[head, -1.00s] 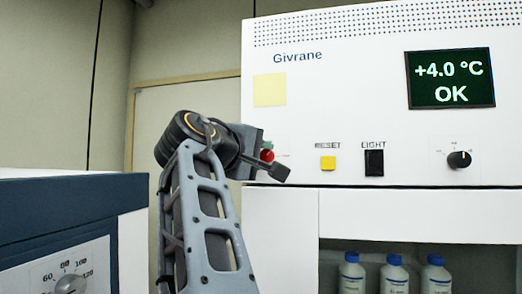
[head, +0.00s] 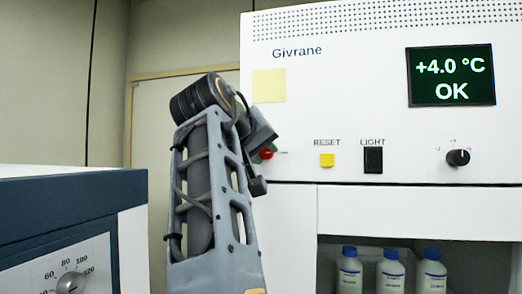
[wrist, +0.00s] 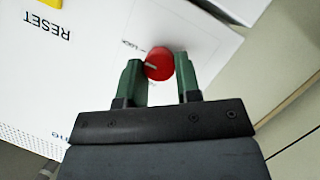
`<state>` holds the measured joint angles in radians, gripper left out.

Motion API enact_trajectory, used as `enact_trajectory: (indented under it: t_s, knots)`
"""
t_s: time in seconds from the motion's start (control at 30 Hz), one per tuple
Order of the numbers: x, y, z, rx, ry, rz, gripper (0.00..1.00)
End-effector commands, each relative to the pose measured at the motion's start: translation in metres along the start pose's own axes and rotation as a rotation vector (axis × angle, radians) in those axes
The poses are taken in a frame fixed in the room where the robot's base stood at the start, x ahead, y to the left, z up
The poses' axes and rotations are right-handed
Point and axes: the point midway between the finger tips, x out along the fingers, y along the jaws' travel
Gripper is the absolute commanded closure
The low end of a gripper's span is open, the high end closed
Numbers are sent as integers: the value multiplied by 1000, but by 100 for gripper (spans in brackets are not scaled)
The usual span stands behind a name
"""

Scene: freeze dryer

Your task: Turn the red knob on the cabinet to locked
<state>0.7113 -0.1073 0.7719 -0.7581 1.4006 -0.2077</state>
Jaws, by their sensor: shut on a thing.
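The red knob (wrist: 159,64) is a small round disc on the white cabinet front, with a pale pointer mark toward the left in the wrist view. My gripper (wrist: 158,70) has one green finger on each side of it and is shut on it. In the head view the knob (head: 267,153) shows just right of my wrist, partly covered by it. Small lettering sits beside the knob in the wrist view, seemingly a lock label, too blurred to read surely.
The cabinet (head: 350,110) carries a yellow RESET button (head: 327,160), a black LIGHT switch (head: 373,160), a black dial (head: 458,157) and a display (head: 451,76) reading +4.0 °C OK. Bottles (head: 390,270) stand below. A blue-topped unit (head: 60,205) is at the left.

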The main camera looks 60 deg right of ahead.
Motion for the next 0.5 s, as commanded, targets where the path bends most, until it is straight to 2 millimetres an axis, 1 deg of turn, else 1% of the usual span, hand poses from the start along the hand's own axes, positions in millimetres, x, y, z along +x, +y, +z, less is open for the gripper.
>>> enact_trajectory:
  t_s: [0.2, 0.5]
  knots:
    - [1, 0, 0, 44, -3, -19, 92]
    - [1, 0, 1, 55, -3, -24, 92]
